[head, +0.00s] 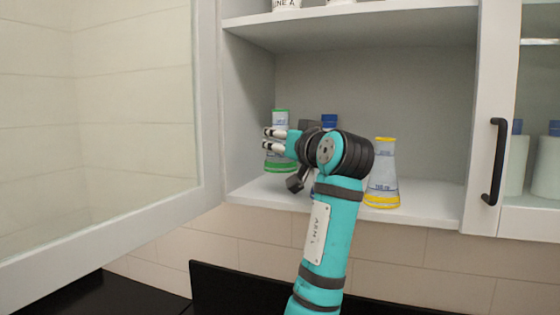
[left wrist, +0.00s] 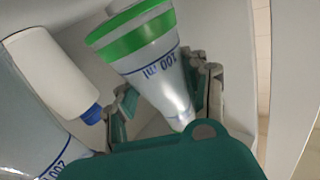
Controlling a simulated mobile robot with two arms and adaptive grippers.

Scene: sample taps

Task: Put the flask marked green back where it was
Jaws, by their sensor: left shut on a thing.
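The flask marked green (head: 281,122) is a clear conical flask with green bands, inside the open cabinet at the left of the shelf. My left gripper (head: 268,140) is shut on it and covers its middle. In the left wrist view the flask (left wrist: 160,65) shows its green band and a 100 ml mark between the fingers of the gripper (left wrist: 165,92). I cannot tell whether its base touches the shelf (head: 425,215). A flask marked yellow (head: 383,170) stands upright at the right of the shelf. My right gripper is not in view.
A white bottle with a blue cap (head: 329,120) stands behind my arm; it also shows in the left wrist view (left wrist: 52,75). The open cabinet door (head: 205,110) is at the left. An upper shelf (head: 350,28) holds labelled cups (head: 286,4).

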